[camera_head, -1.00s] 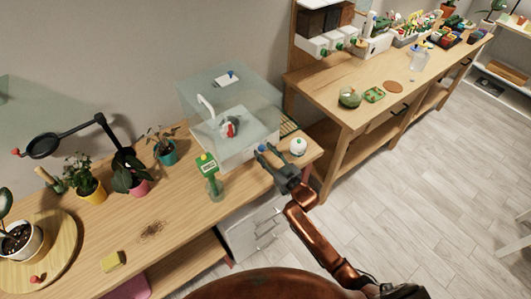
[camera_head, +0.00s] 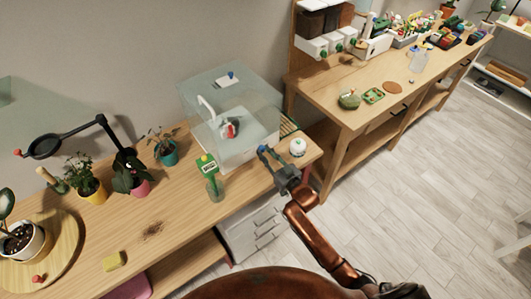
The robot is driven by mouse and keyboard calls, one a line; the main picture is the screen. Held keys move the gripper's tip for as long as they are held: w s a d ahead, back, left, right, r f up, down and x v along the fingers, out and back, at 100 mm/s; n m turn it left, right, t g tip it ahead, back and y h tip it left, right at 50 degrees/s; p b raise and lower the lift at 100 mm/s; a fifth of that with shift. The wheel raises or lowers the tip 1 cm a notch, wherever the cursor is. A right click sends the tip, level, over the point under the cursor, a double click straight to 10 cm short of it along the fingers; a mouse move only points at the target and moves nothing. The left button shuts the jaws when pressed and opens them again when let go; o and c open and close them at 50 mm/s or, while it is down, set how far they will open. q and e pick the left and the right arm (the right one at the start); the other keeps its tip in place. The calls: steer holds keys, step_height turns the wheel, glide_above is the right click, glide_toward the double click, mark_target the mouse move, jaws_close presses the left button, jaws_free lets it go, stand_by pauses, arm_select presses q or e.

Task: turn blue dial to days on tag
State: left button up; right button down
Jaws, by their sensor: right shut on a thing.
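A clear-lidded box with a white base (camera_head: 240,152) stands at the back right of the near wooden bench. A bit of the blue dial (camera_head: 262,149) shows at its front right. My right gripper (camera_head: 268,155) is shut on the blue dial, and its fingers hide most of it. The dial's setting is too small to read. A green tag with a pale label (camera_head: 207,163) stands upright left of the gripper, above a greenish clear holder. The writing on the tag cannot be read. My left gripper is not in view.
A white round object with a green top (camera_head: 298,147) sits close right of my right gripper.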

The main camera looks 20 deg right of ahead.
steer(key=shift+r+m+p, duration=0.2)
steer(key=shift+m+p, duration=0.55)
steer(key=shift+m, duration=0.05)
steer(key=shift+f+m, duration=0.1)
steer(key=shift+m, duration=0.2)
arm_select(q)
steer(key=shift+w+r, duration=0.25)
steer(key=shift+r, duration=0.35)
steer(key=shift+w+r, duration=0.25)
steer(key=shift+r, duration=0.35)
arm_select(e)
steer(key=shift+f, duration=0.1)
steer(key=c, duration=1.7)
jaws_free()
steer(key=shift+s+d, duration=0.1)
steer(key=shift+s, duration=0.05)
steer(key=v, duration=1.1)
steer(key=shift+s, duration=0.35)
